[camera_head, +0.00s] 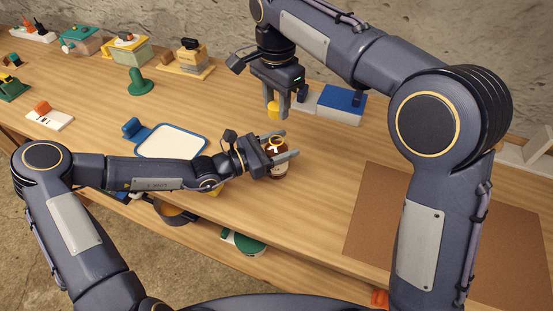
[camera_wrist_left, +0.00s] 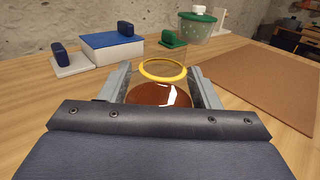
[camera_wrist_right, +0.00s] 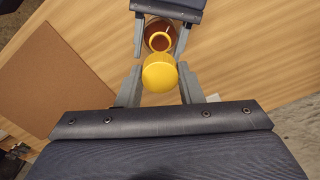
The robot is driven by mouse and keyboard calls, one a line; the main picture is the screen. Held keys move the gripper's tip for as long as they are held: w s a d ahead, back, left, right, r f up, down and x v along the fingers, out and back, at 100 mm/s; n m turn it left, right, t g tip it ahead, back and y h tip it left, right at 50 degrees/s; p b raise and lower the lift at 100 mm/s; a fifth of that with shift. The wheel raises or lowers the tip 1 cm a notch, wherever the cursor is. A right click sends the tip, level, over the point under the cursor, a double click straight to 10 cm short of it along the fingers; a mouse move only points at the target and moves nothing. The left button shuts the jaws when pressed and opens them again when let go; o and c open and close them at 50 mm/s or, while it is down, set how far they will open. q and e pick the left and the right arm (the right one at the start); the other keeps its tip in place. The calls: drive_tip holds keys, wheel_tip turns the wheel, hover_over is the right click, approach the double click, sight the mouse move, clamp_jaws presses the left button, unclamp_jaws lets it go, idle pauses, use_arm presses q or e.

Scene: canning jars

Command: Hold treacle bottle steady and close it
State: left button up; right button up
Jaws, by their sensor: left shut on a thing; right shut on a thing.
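The treacle bottle (camera_head: 277,164) is a clear jar with dark brown contents and a yellow neck ring, upright on the table. My left gripper (camera_head: 281,146) is shut on its sides; in the left wrist view the bottle (camera_wrist_left: 160,95) stands between the fingers, its mouth uncovered. My right gripper (camera_head: 275,108) is above and behind the bottle, shut on a yellow cap (camera_head: 274,110). In the right wrist view the cap (camera_wrist_right: 159,73) is between the fingertips, with the bottle's open yellow mouth (camera_wrist_right: 160,42) beyond it, apart from it.
A blue-and-white box (camera_head: 342,104) stands behind, to the right of my right gripper. A blue-rimmed white tray (camera_head: 172,141) lies left of the bottle. A brown mat (camera_head: 385,215) covers the table at the right. Several coloured containers line the back left.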

hover_over(276, 135)
drive_tip(key=shift+f, duration=2.5)
drive_tip(key=shift+f, duration=0.1)
drive_tip(key=shift+f, duration=0.8)
drive_tip(key=shift+f, duration=0.55)
